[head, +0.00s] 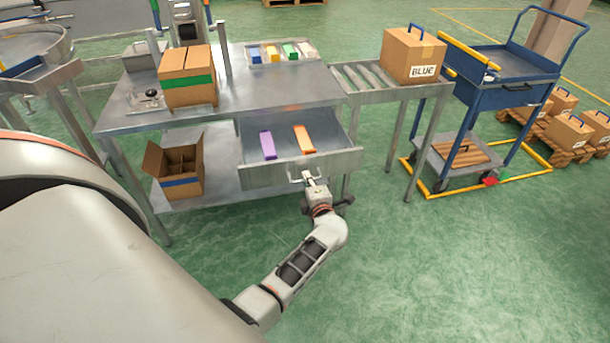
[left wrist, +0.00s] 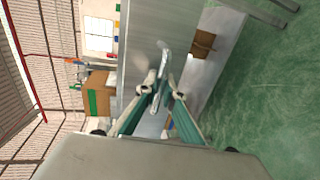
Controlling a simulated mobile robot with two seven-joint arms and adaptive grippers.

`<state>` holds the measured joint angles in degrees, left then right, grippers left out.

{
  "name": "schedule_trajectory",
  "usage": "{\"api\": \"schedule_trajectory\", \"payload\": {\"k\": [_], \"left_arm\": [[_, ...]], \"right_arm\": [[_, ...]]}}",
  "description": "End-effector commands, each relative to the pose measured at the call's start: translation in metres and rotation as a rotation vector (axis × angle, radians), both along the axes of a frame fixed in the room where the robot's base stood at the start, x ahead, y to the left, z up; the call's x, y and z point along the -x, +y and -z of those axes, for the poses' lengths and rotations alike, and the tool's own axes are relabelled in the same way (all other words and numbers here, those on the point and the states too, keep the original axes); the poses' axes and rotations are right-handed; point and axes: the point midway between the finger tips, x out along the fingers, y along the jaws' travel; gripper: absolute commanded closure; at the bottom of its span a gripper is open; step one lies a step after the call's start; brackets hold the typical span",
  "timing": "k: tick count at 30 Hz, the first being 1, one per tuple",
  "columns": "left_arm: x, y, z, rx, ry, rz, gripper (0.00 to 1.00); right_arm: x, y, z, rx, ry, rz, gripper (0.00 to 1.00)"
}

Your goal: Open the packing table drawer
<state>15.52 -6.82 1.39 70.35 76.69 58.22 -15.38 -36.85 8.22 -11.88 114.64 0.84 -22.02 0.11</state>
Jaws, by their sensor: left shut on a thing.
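The packing table (head: 290,92) is a grey metal table with a lower shelf. Its drawer (head: 250,176) is pulled well out toward me. Inside the drawer lie a purple item (head: 267,145) and an orange item (head: 304,139). My left gripper (head: 309,180) is at the drawer front and shut on the drawer handle (head: 296,178). In the left wrist view the fingers (left wrist: 160,92) close around the handle bar (left wrist: 164,62). My right gripper is in neither view.
A box with green tape (head: 187,82) stands on the tabletop, and an open box (head: 182,172) on the lower shelf. A roller conveyor (head: 375,84) holds a box marked BLUE (head: 413,55). A blue cart (head: 500,85) stands at right. The green floor before the drawer is clear.

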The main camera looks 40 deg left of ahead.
Motion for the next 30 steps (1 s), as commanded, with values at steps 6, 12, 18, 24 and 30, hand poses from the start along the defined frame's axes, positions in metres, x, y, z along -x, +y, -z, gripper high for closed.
{"api": "schedule_trajectory", "payload": {"k": [6,12,18,24,30], "left_arm": [[0.0071,-0.0093,-0.0009,0.002,0.000,0.001,1.00],[0.0096,-0.0118,0.0000,0.001,-0.001,0.000,1.00],[0.0096,-0.0119,0.0002,0.000,0.000,0.001,1.00],[0.0095,-0.0117,0.0002,0.000,0.000,0.001,0.76],[0.0094,-0.0115,0.0000,0.000,0.000,0.000,0.76]], "right_arm": [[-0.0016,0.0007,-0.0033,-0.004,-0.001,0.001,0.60],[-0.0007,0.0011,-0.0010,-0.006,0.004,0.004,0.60],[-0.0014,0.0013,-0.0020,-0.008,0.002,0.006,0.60],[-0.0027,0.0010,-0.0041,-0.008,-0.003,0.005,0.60],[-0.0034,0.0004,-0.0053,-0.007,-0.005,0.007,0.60]]}}
